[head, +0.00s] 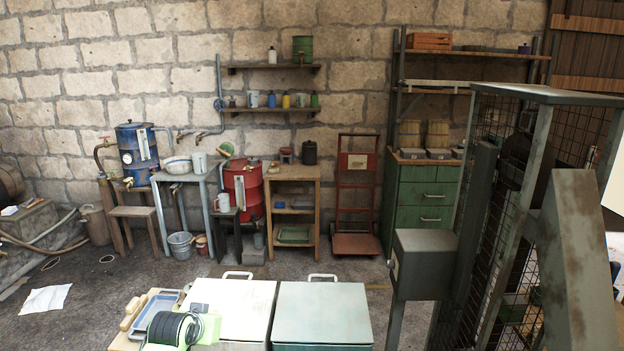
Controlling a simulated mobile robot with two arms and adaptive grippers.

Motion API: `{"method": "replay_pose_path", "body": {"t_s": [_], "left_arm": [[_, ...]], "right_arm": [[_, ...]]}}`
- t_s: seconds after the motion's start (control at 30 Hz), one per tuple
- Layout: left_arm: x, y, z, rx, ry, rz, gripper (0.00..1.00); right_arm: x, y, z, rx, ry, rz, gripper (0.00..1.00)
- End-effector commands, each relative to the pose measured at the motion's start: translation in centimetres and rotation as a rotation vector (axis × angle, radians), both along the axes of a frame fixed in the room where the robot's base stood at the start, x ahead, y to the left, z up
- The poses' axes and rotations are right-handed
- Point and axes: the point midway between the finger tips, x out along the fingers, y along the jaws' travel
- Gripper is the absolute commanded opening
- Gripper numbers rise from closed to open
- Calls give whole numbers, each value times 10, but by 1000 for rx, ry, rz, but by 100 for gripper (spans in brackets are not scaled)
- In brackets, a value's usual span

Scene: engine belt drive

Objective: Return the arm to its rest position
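A grey-green metal frame with wire mesh (488,215) stands close at the right. A grey box (424,263) is fixed to its left side. What lies behind the mesh is largely hidden.
A white-lidded chest (236,303) and a green-lidded chest (322,309) stand at the front. Behind are a red hand truck (356,194), a wooden shelf table (292,172), a red drum (241,186) and a green cabinet (424,200). Bare floor lies left, with a paper sheet (46,299).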

Motion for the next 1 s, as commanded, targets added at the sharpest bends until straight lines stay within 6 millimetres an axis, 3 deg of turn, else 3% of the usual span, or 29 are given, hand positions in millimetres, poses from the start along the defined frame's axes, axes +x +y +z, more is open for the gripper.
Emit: {"method": "replay_pose_path", "body": {"t_s": [0.17, 0.3, 0.5, 0.7, 1.0], "left_arm": [[-67, -11, -46, 20, 86, -21, 0], [-151, -21, -82, 39, 184, -43, 0], [-273, -33, -105, 55, 320, -66, 0], [-346, -38, -104, 59, 401, -74, 0], [-419, -40, -92, 59, 483, -78, 0]], "right_arm": [[-6, -1, 0, -1, 8, 0, 26], [-8, -1, -1, -2, 12, 0, 26], [-7, -1, 0, -1, 11, 0, 26], [-7, -1, 0, -1, 11, 0, 26], [-7, -1, 0, -1, 10, 0, 26]]}}
